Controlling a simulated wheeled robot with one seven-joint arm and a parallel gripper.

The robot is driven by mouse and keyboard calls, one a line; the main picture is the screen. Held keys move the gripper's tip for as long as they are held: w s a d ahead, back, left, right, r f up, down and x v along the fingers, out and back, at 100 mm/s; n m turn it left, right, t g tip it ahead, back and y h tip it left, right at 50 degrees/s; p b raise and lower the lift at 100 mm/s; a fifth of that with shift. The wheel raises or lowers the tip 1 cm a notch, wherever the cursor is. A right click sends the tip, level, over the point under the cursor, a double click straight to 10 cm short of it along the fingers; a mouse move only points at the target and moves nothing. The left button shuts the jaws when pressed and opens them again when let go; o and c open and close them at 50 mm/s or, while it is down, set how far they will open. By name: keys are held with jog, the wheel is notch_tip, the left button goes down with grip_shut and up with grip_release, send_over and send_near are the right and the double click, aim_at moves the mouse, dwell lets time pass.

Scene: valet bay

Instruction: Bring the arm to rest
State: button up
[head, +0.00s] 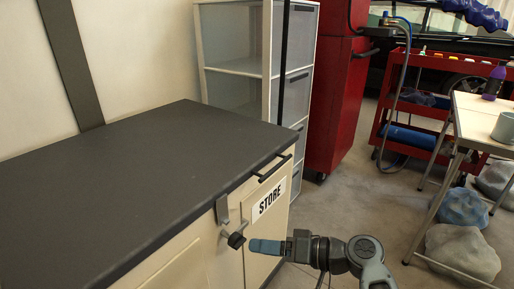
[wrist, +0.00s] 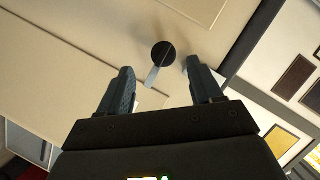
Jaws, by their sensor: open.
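My gripper (wrist: 158,87) is open and empty in the wrist view, its two fingers apart on either side of a round black knob (wrist: 163,53) on a pale metal stem. I cannot tell the depth between the fingertips and the knob. In the head view my gripper (head: 256,246) is in front of the cream cabinet (head: 185,258), just right of and below the dark knob (head: 236,240). My arm (head: 335,254) reaches in from the lower right. The knob hangs below a grey latch plate (head: 222,208) next to the STORE label (head: 268,199).
The cabinet's dark top (head: 140,170) is bare. A shelf unit (head: 240,60) and a red cabinet (head: 336,90) stand behind. At right are a red cart (head: 425,115), a folding table (head: 480,115) with a mug (head: 504,127), and filled bags (head: 462,250) on the floor.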

jog(key=s+d+f+m+t+h, duration=0.2)
jog(key=s+d+f+h, duration=0.15)
jog(key=s+f, duration=0.3)
jog(key=s+d+f+m+t+h, duration=0.2)
jog(key=s+d+f+h, duration=0.15)
jog(key=s+f, duration=0.35)
jog(key=s+d+r+t+h, duration=0.1)
jog(key=s+d+r+h, duration=0.15)
jog(key=s, duration=0.35)
jog(key=s+d+r+m+t+h, duration=0.1)
jog(key=s+d, duration=0.2)
jog(key=s, duration=0.3)
jog(key=s+d+r+h, duration=0.1)
jog(key=s+d+h, duration=0.15)
jog(key=s, duration=0.45)
jog(key=s+d+r+n+t+h, duration=0.1)
jog(key=s+d+r+t, duration=0.1)
jog(key=s+r, duration=0.55)
jog(key=s+d+r+n+t, duration=0.15)
jog(key=s+r, duration=0.25)
jog(key=r, duration=0.6)
notch_tip(320, 180, up, 24)
jog(key=p, duration=2.4)
jog(key=shift+w+a, duration=0.15)
jog(key=shift+w, duration=0.15)
jog(key=shift+m, duration=0.25)
